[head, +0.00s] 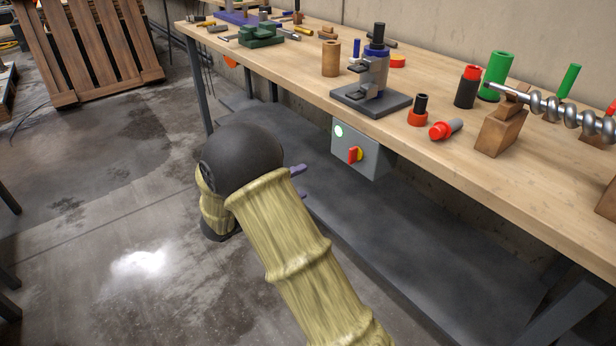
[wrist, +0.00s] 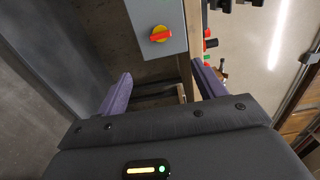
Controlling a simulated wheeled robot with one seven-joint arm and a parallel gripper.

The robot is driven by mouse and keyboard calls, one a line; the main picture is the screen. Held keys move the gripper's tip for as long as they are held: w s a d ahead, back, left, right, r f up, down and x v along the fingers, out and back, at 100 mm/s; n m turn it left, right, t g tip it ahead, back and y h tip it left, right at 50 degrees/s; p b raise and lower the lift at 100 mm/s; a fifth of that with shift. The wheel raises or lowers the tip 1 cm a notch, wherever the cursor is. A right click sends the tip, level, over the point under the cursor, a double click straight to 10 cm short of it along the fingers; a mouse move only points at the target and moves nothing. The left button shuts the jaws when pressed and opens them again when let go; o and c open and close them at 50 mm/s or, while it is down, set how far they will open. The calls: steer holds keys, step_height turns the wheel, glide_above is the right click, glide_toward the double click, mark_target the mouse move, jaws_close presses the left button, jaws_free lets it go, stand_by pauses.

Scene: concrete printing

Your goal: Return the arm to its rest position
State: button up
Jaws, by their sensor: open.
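My arm, in a yellowish cover with a dark round joint, reaches from the bottom of the head view towards the bench. My gripper (wrist: 160,93) shows in the wrist view with its two purple fingers spread apart and nothing between them. In the head view the purple fingertips (head: 300,182) stick out just right of the dark joint, below the bench top; the rest of the gripper is hidden behind the arm. The grey switch box (head: 362,150) with a red and yellow knob hangs under the bench edge near them. The box also shows ahead of the fingers in the wrist view (wrist: 150,14).
The wooden workbench (head: 300,75) runs along the right. It carries a clamp stand (head: 372,98), red, black and green cylinders, and a metal auger (head: 550,108) on wooden blocks. A wooden pallet (head: 90,55) leans at the back left. The concrete floor (head: 90,200) at left is clear.

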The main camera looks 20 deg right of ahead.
stand_by(0.5)
steer(key=w+n+t+y, duration=0.5)
steer(key=n+y, duration=0.2)
steer(key=n, duration=0.2)
steer(key=s+a+f+n+g+y, duration=0.15)
steer(key=s+n+g+y, duration=0.3)
steer(key=s+n, duration=0.75)
steer(key=s+f+n+g+y, duration=0.35)
steer(key=s+n+y, duration=0.25)
steer(key=s+n, duration=0.6)
steer(key=w+p+v, duration=0.2)
steer(key=p+v, duration=0.9)
steer(key=w+a+r+p+v, duration=0.1)
steer(key=w+p+v, duration=0.2)
steer(key=p+v, duration=0.9)
steer(key=w+r+p+v, duration=0.1)
steer(key=w+p+v, duration=0.1)
steer(key=p+v, duration=1)
steer(key=shift+w+a+m+g, duration=0.25)
steer(key=shift+m+g, duration=0.05)
steer(key=shift+m, duration=0.1)
steer(key=shift+h, duration=0.25)
